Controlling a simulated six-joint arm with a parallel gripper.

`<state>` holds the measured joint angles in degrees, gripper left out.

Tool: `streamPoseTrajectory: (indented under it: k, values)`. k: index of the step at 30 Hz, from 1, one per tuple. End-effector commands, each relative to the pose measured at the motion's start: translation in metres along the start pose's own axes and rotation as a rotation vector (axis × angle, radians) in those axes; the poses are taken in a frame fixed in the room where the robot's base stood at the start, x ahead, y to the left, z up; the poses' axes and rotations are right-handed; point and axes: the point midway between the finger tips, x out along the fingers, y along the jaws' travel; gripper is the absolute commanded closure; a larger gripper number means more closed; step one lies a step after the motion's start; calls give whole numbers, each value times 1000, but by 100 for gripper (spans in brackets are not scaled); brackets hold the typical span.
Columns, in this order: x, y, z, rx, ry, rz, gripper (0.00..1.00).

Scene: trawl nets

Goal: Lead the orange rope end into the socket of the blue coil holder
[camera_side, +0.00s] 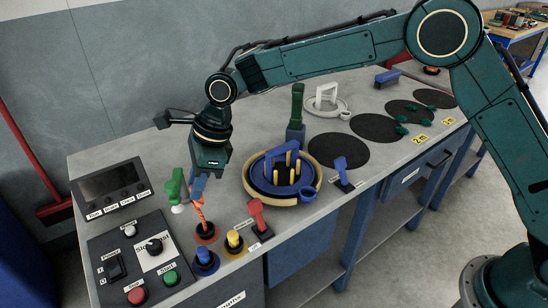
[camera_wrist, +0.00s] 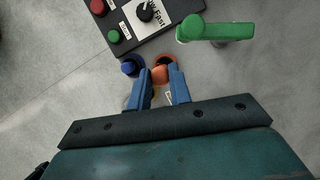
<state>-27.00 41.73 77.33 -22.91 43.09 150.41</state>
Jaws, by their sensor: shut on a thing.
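The orange rope end (camera_side: 196,213) is between the blue fingers of my gripper (camera_side: 199,187), which points down at the bench's near left. The rope hangs just above or reaches into an orange-rimmed round base (camera_side: 208,238); I cannot tell which. In the wrist view, orange (camera_wrist: 160,73) shows between the fingertips of my gripper (camera_wrist: 160,77). The blue coil holder (camera_side: 262,185) sits to the right of my gripper, inside a tan ring. It has a blue arch, yellow pegs and a small round blue socket (camera_side: 308,194) at its right front rim.
A blue plug (camera_side: 203,256) and a yellow plug (camera_side: 234,240) stand close in front of the rope. A green lever (camera_side: 174,186) stands just left of my gripper, a red one (camera_side: 257,215) to the right. Control panels (camera_side: 134,262) fill the left. Black discs (camera_side: 338,151) lie farther right.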

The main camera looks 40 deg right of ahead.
Motion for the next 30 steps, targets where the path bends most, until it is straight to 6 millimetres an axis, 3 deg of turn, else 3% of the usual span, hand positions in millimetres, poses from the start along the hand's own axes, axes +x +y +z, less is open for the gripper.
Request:
streamPoseTrajectory:
  k: [11,17,23,30]
  values:
    - [0,0,-1,0,0,0,100]
    - [-8,-6,-13,2,2,-1,100]
    - [-28,-18,-50,4,8,-4,100]
    - [-66,-27,-119,6,13,-4,100]
